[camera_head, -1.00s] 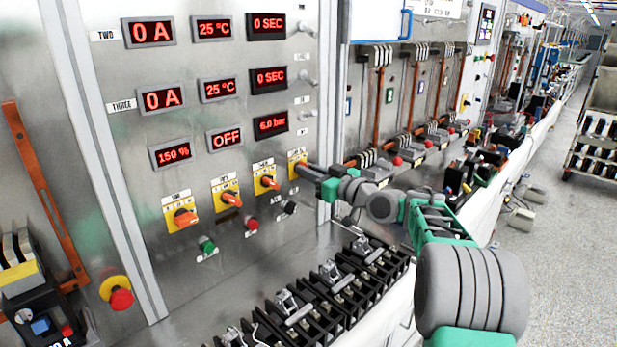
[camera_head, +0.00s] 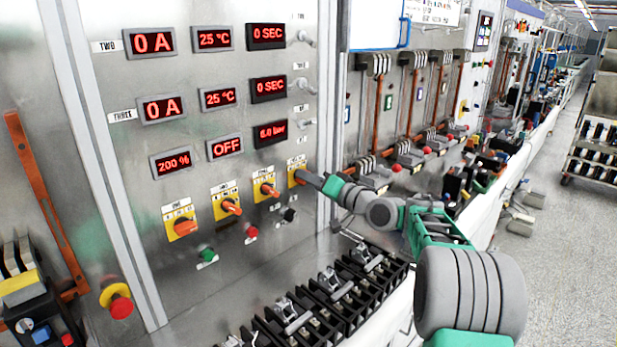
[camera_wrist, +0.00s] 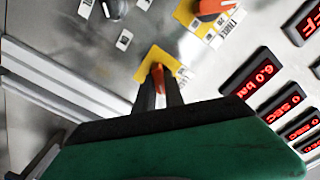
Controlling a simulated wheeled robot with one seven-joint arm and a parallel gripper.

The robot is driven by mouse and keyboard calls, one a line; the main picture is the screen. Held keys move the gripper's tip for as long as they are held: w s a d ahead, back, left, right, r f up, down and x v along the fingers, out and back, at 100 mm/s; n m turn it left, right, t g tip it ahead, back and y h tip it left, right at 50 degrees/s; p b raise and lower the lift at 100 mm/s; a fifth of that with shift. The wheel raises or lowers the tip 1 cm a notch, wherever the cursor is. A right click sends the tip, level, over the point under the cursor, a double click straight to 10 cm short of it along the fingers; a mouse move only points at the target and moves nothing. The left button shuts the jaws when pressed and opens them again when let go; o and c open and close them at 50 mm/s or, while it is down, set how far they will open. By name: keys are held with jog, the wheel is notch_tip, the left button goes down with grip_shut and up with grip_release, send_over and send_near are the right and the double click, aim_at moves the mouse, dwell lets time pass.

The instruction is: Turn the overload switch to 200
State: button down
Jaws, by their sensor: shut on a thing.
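The overload switch is an orange knob (camera_wrist: 158,72) on a yellow plate (camera_wrist: 152,60), the rightmost in a row of similar switches on the steel panel. In the head view its yellow plate (camera_head: 296,174) shows just behind my gripper (camera_head: 312,181). In the wrist view the two dark fingers of my gripper (camera_wrist: 159,92) are shut on the orange knob from both sides. The fingers hide much of the knob and its scale. The display at the left of the panel (camera_head: 175,163) reads 200 %.
More orange switches on yellow plates (camera_head: 181,227) sit to the left. Green, red and black buttons (camera_head: 251,231) are below them. Black breakers with metal clamps (camera_head: 330,285) line the bench under my arm. A red emergency button (camera_head: 121,306) is at the lower left.

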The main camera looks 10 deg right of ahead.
dwell(0.3)
jog(key=c, duration=1.4)
grip_release()
jog(key=shift+c, duration=0.2)
jog(key=b+v, duration=0.2)
jog(key=v, duration=0.5)
jog(key=shift+s+d, duration=0.25)
jog(key=shift+s, duration=0.1)
jog(key=shift+r, duration=0.15)
